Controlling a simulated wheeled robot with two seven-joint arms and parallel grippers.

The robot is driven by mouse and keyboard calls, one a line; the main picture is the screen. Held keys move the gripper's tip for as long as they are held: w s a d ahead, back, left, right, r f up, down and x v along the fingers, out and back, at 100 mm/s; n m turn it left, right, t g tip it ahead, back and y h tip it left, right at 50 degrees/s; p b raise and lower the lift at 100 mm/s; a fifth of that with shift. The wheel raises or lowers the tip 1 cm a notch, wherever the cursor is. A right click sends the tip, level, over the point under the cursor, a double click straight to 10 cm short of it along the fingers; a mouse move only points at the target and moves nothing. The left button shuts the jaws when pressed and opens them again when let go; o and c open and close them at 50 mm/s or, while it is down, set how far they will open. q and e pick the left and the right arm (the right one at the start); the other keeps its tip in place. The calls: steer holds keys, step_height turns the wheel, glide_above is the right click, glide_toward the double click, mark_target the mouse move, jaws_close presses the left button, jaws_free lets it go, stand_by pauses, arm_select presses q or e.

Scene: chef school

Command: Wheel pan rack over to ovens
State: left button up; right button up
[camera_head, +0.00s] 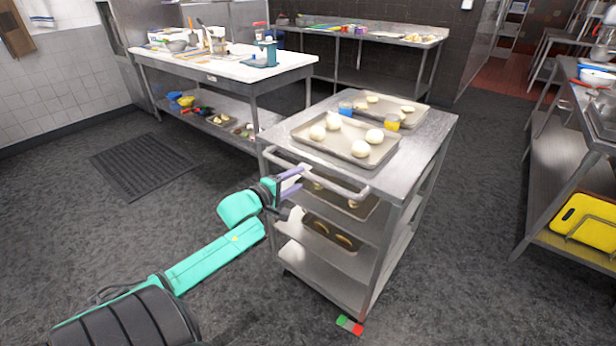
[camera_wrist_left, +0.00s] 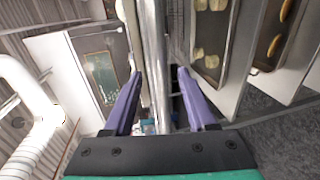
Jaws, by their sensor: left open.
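The pan rack (camera_head: 430,130) is a steel cart with several shelves, standing upright on the dark floor. A tray of pale dough balls (camera_head: 345,152) lies on its top, and more trays sit on shelves below. Its push handle (camera_head: 338,184) runs along the near left side. My left gripper (camera_head: 296,181) is at this handle. In the left wrist view the handle bar (camera_wrist_left: 156,45) passes between the open purple fingers (camera_wrist_left: 159,75), with gaps on both sides. My right gripper is not in view. I cannot make out any oven.
A white-topped worktable (camera_head: 225,69) stands behind left, and a steel table (camera_head: 375,33) at the back. A steel counter (camera_head: 548,158) is at the right. A floor mat (camera_head: 145,163) lies left. A small red-and-green item (camera_head: 350,325) is by the rack's foot. Floor at left is open.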

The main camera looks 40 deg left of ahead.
mark_target(304, 176)
arm_select(q)
steer(key=w, duration=0.2)
steer(key=w+f, duration=0.1)
steer(key=w, duration=0.2)
steer(key=shift+w+a, duration=0.1)
jaws_close()
stand_by(1.2)
